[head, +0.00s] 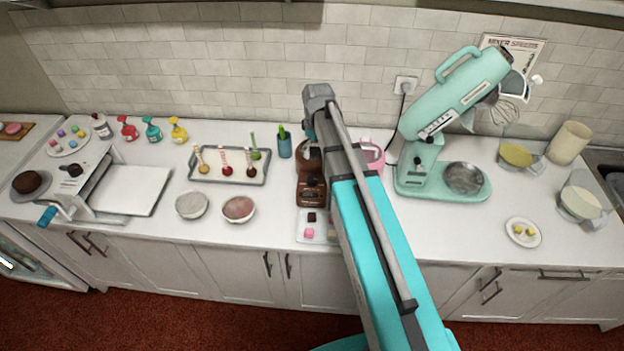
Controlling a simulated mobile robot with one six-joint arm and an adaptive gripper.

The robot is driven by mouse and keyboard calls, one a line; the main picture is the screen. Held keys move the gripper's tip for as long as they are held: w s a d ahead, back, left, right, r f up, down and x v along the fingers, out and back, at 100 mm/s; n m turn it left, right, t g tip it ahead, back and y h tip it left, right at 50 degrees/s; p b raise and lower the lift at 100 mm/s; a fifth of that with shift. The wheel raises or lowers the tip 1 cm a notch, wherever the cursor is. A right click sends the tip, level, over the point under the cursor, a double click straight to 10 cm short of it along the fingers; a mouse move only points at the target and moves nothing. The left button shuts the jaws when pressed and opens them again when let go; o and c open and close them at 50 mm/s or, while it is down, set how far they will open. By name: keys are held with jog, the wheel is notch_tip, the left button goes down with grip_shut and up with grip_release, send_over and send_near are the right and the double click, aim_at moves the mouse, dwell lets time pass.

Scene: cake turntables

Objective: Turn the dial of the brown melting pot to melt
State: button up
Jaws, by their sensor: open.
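The brown melting pot (311,188) stands on the counter near the middle, partly covered on its right by my arm. Its front has a small control area with light markings, but the dial's setting is too small to read. My arm reaches up from the bottom over the counter, and its upper joint is above and behind the pot. My gripper's fingers do not show, so its place relative to the dial is hidden. A pink pot (373,157) stands just right of the arm, partly covered by it.
A small tray (305,239) with dark and pink pieces lies in front of the brown pot. Two bowls (192,205) and a tray of cake pops (262,180) are left. A teal stand mixer (422,172) is right. The counter between the mixer and small plate (535,239) is clear.

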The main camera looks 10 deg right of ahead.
aim_at(313, 178)
jog(key=shift+s+a+f+b, duration=0.1)
jog(key=shift+f+b, duration=2)
jog(key=shift+f, duration=0.05)
jog(key=shift+s+a+f+b, duration=0.1)
jog(key=shift+a+f+b, duration=0.05)
jog(key=shift+f+b, duration=1.95)
jog(key=shift+s+a+f+b, duration=0.1)
jog(key=shift+f+b, duration=1.95)
jog(key=shift+f, duration=0.15)
jog(key=c, duration=1.1)
jog(key=shift+c, duration=0.2)
